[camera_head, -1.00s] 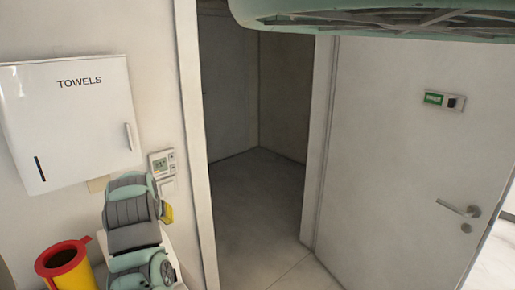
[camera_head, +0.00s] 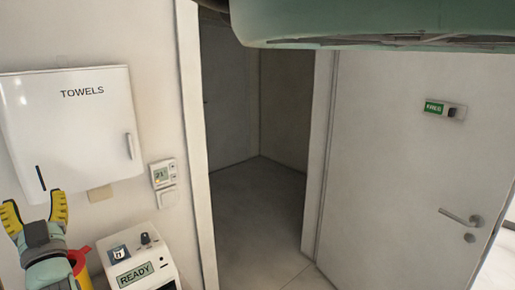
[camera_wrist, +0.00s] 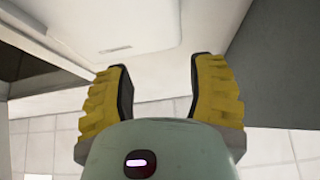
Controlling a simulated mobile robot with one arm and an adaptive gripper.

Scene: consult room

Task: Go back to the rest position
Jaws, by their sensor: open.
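My gripper (camera_head: 32,215) is at the lower left of the head view, with its yellow fingers spread apart and pointing up. Nothing is between them. It is in front of the wall below the towel dispenser, and partly covers a yellow and red bin. In the wrist view my gripper (camera_wrist: 160,85) is also open and empty, with a pale box-like surface beyond the fingertips.
A white towel dispenser (camera_head: 68,128) hangs on the left wall. A thermostat (camera_head: 163,173) is beside it. A white device reading READY (camera_head: 152,245) stands below. The yellow and red bin (camera_head: 80,262) is beside it. An open doorway (camera_head: 255,200) and a white door (camera_head: 415,170) are to the right.

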